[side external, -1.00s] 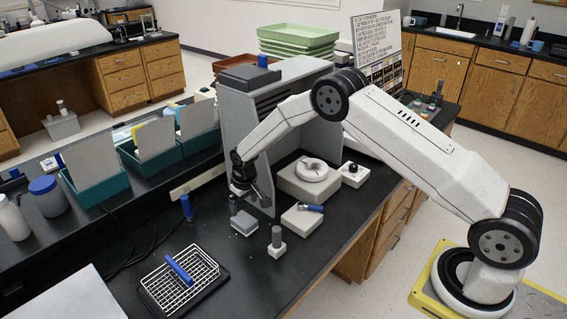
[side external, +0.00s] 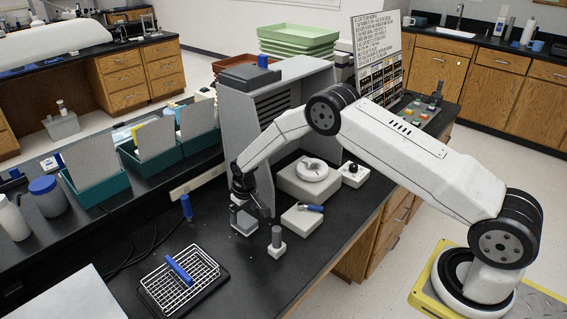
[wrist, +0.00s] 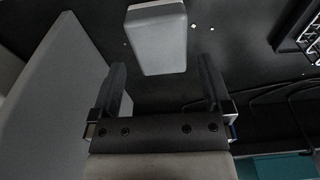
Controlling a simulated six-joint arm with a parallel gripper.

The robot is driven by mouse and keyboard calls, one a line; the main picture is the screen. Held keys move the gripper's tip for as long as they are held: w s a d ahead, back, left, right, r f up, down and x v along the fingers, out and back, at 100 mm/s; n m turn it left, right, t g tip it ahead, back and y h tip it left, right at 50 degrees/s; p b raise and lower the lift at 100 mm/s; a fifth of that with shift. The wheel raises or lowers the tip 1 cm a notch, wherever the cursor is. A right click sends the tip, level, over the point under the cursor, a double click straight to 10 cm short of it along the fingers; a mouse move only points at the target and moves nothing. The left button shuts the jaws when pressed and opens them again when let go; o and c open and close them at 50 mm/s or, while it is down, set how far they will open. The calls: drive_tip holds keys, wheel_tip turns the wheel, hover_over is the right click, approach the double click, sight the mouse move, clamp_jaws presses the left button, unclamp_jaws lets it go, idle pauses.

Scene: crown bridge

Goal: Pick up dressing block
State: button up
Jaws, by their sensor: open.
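The dressing block, which I take to be the grey block (side external: 244,224), stands on the black bench just under my gripper (side external: 242,203) in the side external view. In the wrist view the grey block (wrist: 157,38) is at the top centre, with a pale rim around its top. My gripper (wrist: 163,66) is open and empty there, with one dark finger to each side of the block's near end. The fingers do not visibly touch it. The height left between fingertips and block is hard to tell.
A grey panelled housing (side external: 240,130) stands close behind the gripper. A small post on a white base (side external: 277,243) is just right of the block, and a white box with a blue-handled tool (side external: 302,220) lies beyond it. A wire rack (side external: 182,284) is in front.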

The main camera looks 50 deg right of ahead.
sight(244, 219)
drive_tip(key=shift+w+f, duration=0.2)
drive_tip(key=shift+f, duration=1.8)
drive_tip(key=c, duration=1.1)
drive_tip(key=shift+c, duration=0.2)
drive_tip(key=shift+r, duration=0.15)
drive_tip(key=shift+r, duration=1.3)
drive_tip(key=shift+s+r, duration=0.15)
drive_tip(key=shift+r, duration=0.2)
drive_tip(key=shift+s+r, duration=1.55)
drive_tip(key=shift+s, duration=0.7)
drive_tip(key=shift+s+r, duration=1.6)
drive_tip(key=shift+s, duration=0.7)
drive_tip(key=shift+s+r, duration=1.55)
drive_tip(key=shift+s, duration=0.7)
